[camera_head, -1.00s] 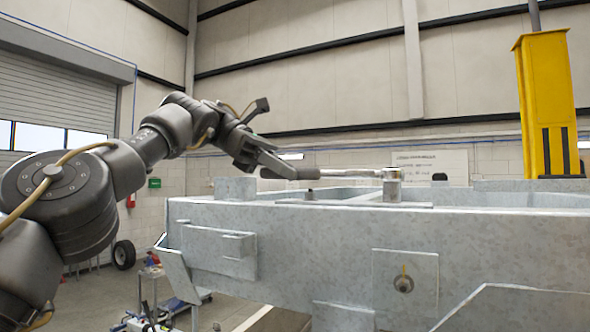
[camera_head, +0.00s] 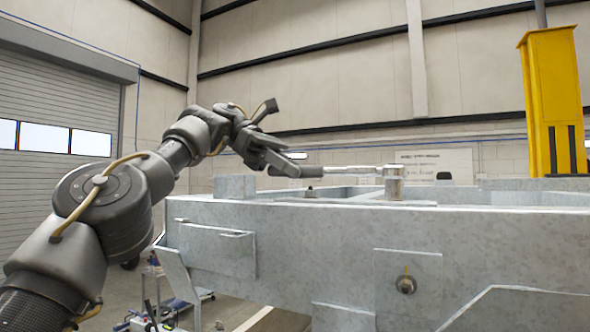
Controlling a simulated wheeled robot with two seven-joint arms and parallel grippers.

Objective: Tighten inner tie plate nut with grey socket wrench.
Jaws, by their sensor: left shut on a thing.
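The grey socket wrench (camera_head: 345,170) lies about level above the top of the galvanised trailer frame (camera_head: 300,235). Its dark handle points left and its socket head (camera_head: 393,183) stands upright at the right end, over a plate on the frame. The nut under the socket is hidden. My left gripper (camera_head: 276,164) comes in from the left and is shut on the wrench's handle end. A small bolt or nut (camera_head: 310,191) shows on the frame top, left of the socket. My right gripper is not in view.
A yellow post (camera_head: 552,95) stands on the frame at the right. A raised grey block (camera_head: 234,187) sits on the frame's left corner. A bolt (camera_head: 406,284) protrudes from the front face plate. The space above the frame is open.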

